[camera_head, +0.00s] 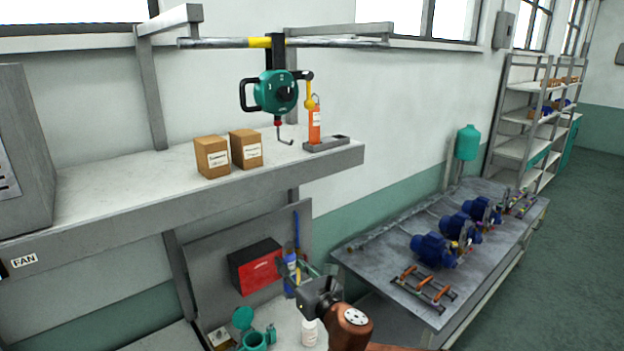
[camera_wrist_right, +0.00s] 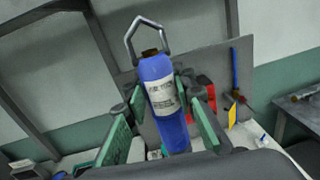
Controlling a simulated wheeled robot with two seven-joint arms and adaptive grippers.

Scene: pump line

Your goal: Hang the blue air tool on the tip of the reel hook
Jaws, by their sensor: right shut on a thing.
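The blue air tool (camera_wrist_right: 160,90) is a blue cylinder with a white label and a metal hanging loop (camera_wrist_right: 143,38) on top. My right gripper (camera_wrist_right: 158,98) is shut on it, with a green pad on either side. The tool stands slightly tilted in the wrist view. In the head view the tool (camera_head: 290,272) shows small, partly behind my right gripper (camera_head: 300,273), below the shelf. The reel hook (camera_head: 285,139) hangs under the green reel (camera_head: 275,92), well above the tool and apart from it, its tip bent to the right. My left gripper is out of view.
The shelf (camera_head: 110,190) lies between tool and hook height, with two cardboard boxes (camera_head: 228,153), an orange cylinder (camera_head: 314,124) and a grey tray (camera_head: 326,144) near the hook. Below are a red-and-black box (camera_head: 255,266) and a white bottle (camera_head: 309,332). Pumps (camera_head: 434,249) stand on the right table.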

